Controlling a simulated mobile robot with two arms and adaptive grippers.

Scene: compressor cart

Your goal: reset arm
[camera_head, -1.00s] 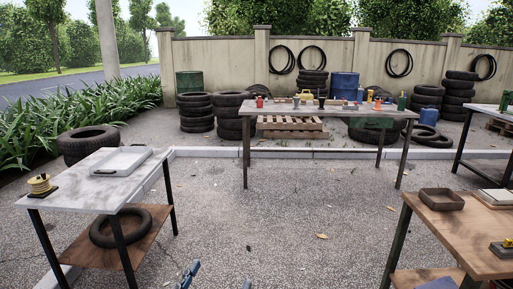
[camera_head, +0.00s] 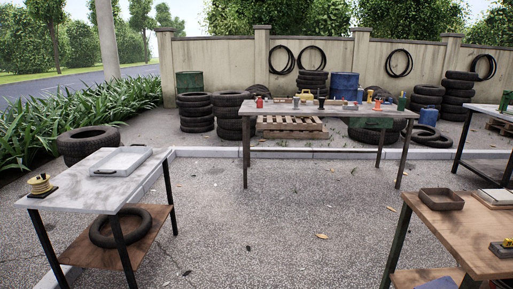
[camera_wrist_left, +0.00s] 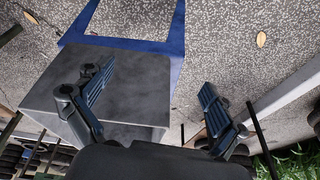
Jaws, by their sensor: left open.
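My left gripper (camera_wrist_left: 153,95) shows in the left wrist view with its two ridged dark-blue fingers spread wide apart and nothing between them. Behind the fingers are a grey box-like surface and a blue frame (camera_wrist_left: 176,40), with gravel ground beyond. I cannot tell how far the fingers are from them. Neither gripper shows in the head view now. My right gripper is in no view.
A white-topped table (camera_head: 75,192) stands at the left with a tray (camera_head: 122,161) and a yellow spool (camera_head: 40,184). A long table (camera_head: 300,111) with several small items stands ahead. A wooden table (camera_head: 462,225) is at the right. Gravel between them is clear.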

